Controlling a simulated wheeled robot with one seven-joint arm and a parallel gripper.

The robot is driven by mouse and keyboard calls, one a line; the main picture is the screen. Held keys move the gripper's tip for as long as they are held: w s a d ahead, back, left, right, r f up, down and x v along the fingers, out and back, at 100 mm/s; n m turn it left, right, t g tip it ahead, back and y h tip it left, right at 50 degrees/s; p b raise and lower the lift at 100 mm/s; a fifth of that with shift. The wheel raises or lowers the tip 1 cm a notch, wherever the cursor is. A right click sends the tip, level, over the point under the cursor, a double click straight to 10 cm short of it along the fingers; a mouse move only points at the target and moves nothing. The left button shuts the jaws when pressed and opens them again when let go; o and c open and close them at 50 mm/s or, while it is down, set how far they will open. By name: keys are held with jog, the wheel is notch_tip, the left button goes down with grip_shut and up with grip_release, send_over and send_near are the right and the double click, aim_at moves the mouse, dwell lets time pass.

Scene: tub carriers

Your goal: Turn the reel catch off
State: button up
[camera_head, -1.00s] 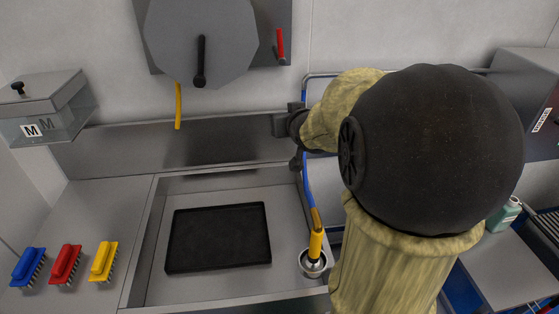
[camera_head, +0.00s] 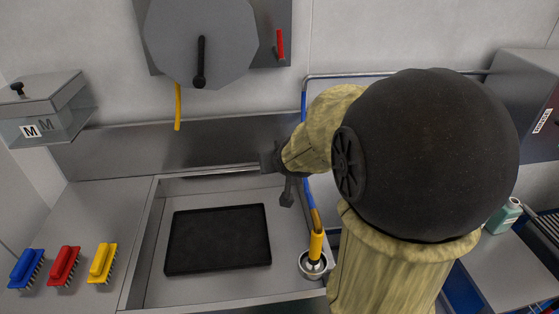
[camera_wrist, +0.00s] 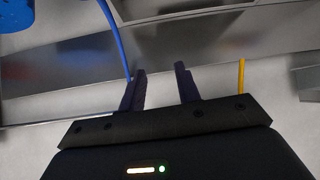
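The reel (camera_head: 200,40) is a grey many-sided disc on a wall plate, with a black crank handle (camera_head: 201,62) on its face. A red lever (camera_head: 280,45), which looks like the reel catch, stands nearly upright on the plate to the right of the disc. My gripper (camera_head: 272,165) is in front of the sink's back wall, below and apart from the red lever. In the wrist view my gripper (camera_wrist: 161,75) shows two dark fingers spread apart with nothing between them. The red lever is not seen in the wrist view.
A yellow hose end (camera_head: 178,106) hangs under the reel; it also shows in the wrist view (camera_wrist: 241,76). The sink holds a black tray (camera_head: 218,240). A blue hose with a yellow spray handle (camera_head: 316,246) stands near my arm. Several brushes (camera_head: 65,264) lie at left.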

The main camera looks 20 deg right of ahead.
jog(key=shift+s+a+f, duration=0.1)
jog(key=shift+f, duration=0.05)
jog(key=c, duration=0.4)
jog(key=s+a+f+g, duration=0.1)
jog(key=s+f, duration=0.1)
jog(key=s+a+f+g, duration=0.1)
jog(key=s+a+f, duration=0.1)
jog(key=s+a+f+n+g+y, duration=0.1)
jog(key=s+a+f, duration=0.1)
jog(key=shift+s+a+f+g, duration=0.1)
jog(key=shift+s+f+g, duration=0.2)
jog(key=shift+s+f, duration=0.1)
grip_shut()
jog(key=s+a+f+n+g+y, duration=0.1)
jog(key=s+a+f+g, duration=0.2)
jog(key=s, duration=0.4)
jog(key=shift+s+a+f+g, duration=0.3)
jog(key=shift+s+a+f, duration=0.1)
jog(key=shift+a+f, duration=0.35)
jog(key=shift+w, duration=0.15)
